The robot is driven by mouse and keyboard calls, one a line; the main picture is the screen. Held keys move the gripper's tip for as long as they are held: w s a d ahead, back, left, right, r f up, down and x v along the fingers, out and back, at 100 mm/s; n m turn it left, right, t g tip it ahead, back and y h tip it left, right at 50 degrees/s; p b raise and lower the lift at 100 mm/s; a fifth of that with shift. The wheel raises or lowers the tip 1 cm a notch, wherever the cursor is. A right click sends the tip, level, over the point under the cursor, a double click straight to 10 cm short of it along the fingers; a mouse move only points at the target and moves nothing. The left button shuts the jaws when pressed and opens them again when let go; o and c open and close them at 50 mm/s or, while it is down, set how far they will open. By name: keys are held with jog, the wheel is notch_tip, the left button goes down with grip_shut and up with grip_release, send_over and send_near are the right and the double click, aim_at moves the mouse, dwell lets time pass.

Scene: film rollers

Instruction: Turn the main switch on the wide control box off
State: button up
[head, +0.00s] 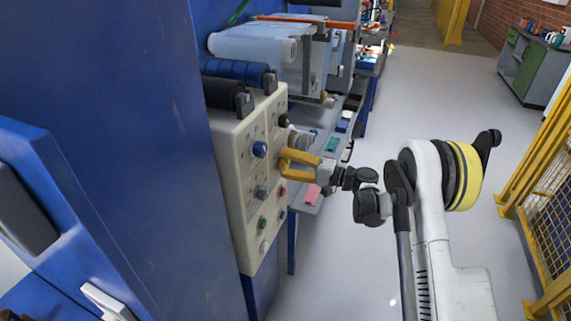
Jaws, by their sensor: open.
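The wide control box (236,175) is a beige panel on the left, seen at a steep angle, with several knobs and buttons on its face. A blue knob (260,149), a grey knob (262,191) and a black knob (284,120) stand out from it. I cannot tell for sure which one is the main switch. My gripper (285,163) has yellow fingers, is open, and points left at the upper middle of the panel's right part. Its fingertips are close to the face; contact cannot be told. The fingers hide part of the panel behind them.
A large blue cabinet wall (130,120) fills the left. Film rollers (252,47) and machine parts lie behind the box. A yellow fence (545,180) stands on the right. Grey floor (440,105) is free between machine and fence.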

jog(key=shift+d, duration=0.1)
jog(key=v, duration=1.1)
jog(key=shift+s+d, duration=0.15)
jog(key=shift+d, duration=0.25)
jog(key=s+a+r+h, duration=0.1)
jog(key=s+r+h, duration=0.7)
jog(key=s+r, duration=0.25)
jog(key=s+d+n+h, duration=0.1)
jog(key=s+d+h, duration=0.3)
jog(key=s, duration=0.8)
jog(key=s+d+f+n+t+h, duration=0.1)
jog(key=s+d+h, duration=0.4)
jog(key=s, duration=0.7)
jog(key=shift+d+f, duration=0.15)
jog(key=shift+d, duration=1.1)
jog(key=shift+s, duration=0.1)
